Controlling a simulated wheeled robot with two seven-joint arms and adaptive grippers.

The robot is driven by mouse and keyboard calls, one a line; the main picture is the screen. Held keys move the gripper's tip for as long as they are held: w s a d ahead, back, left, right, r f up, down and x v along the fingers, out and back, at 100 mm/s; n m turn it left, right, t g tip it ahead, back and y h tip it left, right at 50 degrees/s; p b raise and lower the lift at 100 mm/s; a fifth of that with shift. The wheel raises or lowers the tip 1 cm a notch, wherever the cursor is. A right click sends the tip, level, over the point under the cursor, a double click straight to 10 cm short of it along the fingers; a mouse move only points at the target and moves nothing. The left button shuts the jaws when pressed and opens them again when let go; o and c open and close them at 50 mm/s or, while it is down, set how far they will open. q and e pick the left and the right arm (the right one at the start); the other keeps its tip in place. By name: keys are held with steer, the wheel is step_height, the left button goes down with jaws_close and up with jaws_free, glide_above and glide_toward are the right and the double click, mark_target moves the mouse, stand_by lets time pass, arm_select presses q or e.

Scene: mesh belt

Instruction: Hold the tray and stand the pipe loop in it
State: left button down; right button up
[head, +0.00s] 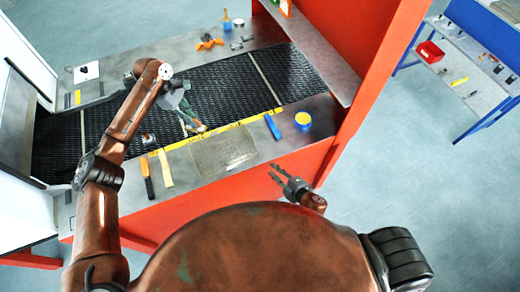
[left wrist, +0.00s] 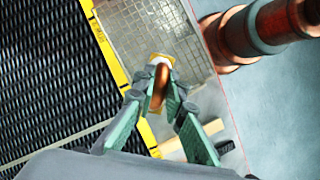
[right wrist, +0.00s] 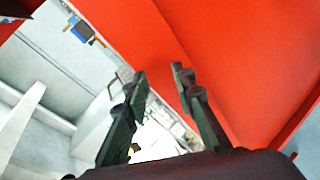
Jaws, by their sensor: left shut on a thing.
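My left gripper (head: 193,121) is over the black mesh belt, near the yellow-edged strip. In the left wrist view its fingers (left wrist: 158,92) are shut on the copper-coloured pipe loop (left wrist: 159,82), whose far end looks pale and yellowish. The clear wire-grid tray (head: 226,150) lies on the near metal ledge, to the right of the left gripper; its grid also shows in the left wrist view (left wrist: 150,28). My right gripper (head: 283,180) is open and empty, in front of the ledge and apart from the tray. The right wrist view also shows its separated fingers (right wrist: 158,85).
The black mesh belt (head: 225,90) runs behind the ledge. An orange-handled tool (head: 148,180) and a yellowish strip (head: 165,169) lie left of the tray. A blue block (head: 272,127) and yellow-blue tub (head: 303,119) lie right. A red frame post (head: 375,90) stands at right.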

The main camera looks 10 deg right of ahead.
steer(key=w+a+r+m+t+h, duration=0.1)
steer(key=w+a+r+m, duration=0.15)
steer(key=r, duration=0.35)
steer(key=w+a+r+m+t, duration=0.1)
steer(key=w+a+r, duration=0.1)
steer(key=w+r, duration=0.3)
steer(key=w+a+r+m+t+h, duration=0.1)
steer(key=w+a+r+t, duration=0.1)
steer(key=r, duration=0.6)
steer(key=f+m+g, duration=0.1)
steer(key=f+m, duration=0.2)
steer(key=s+d+f+m+g, duration=0.1)
steer(key=f+m, duration=0.2)
steer(key=f+m+g, duration=0.1)
steer(key=f+m, duration=0.2)
steer(key=shift+s+d+m, duration=0.25)
steer(key=shift+d, duration=0.15)
steer(key=shift+a+f+m+g, duration=0.15)
steer(key=shift+f+m+g, duration=0.15)
steer(key=shift+f+m, duration=0.3)
steer(key=x, duration=1.1)
steer(key=shift+w+f, duration=0.15)
steer(key=shift+w, duration=0.2)
steer(key=shift+c, duration=0.5)
jaws_close()
steer(key=shift+c, duration=2.2)
jaws_free()
steer(key=o, duration=0.5)
